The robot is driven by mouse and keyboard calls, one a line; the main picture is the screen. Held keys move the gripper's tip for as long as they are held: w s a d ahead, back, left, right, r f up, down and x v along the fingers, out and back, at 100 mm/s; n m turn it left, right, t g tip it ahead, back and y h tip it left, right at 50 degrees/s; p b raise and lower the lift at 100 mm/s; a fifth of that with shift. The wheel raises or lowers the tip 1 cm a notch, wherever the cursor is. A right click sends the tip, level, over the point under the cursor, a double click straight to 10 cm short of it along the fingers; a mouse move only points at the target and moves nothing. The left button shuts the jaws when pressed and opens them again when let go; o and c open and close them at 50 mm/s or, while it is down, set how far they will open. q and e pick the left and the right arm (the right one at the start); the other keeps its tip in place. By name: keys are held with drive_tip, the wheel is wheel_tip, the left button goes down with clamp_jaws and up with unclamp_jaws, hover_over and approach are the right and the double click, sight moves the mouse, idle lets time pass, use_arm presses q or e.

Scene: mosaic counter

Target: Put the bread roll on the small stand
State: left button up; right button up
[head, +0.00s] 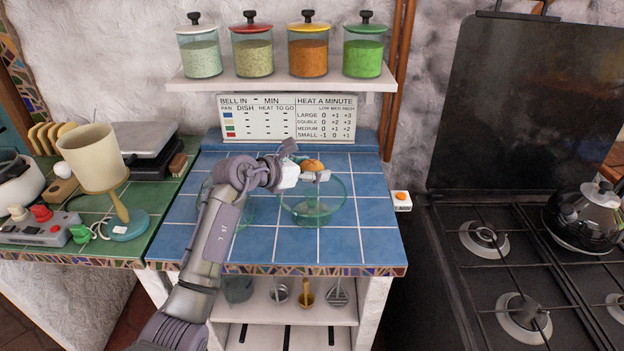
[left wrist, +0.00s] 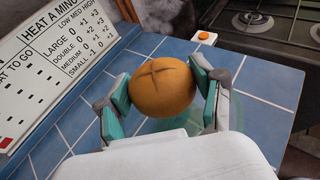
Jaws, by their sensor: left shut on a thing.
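The bread roll (head: 313,164) is round and golden brown with a cross cut in its top. In the left wrist view the roll (left wrist: 162,87) sits between the teal finger pads of my left gripper (left wrist: 162,96), which is shut on it. In the head view my left gripper (head: 310,175) holds the roll above the blue tiled counter, over a clear green glass vessel (head: 313,207). This glass piece is partly behind the roll in the wrist view; I cannot tell whether it is the small stand. My right gripper is not in view.
Another green glass piece (head: 236,212) is partly behind my left arm. A white block with an orange top (head: 402,199) is at the counter's right edge. A lamp-like cream object (head: 93,158) stands left; a stove with a kettle (head: 584,217) is right. The front tiles are clear.

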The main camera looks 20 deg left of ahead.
sight(312, 191)
use_arm(q)
wheel_tip(312, 191, down, 4)
drive_tip(key=shift+r+p, duration=0.2)
drive_tip(key=shift+p, duration=0.2)
drive_tip(key=shift+f, duration=0.15)
drive_tip(key=shift+f, duration=0.2)
drive_tip(key=o, duration=1.1)
drive_tip(key=shift+o, duration=0.2)
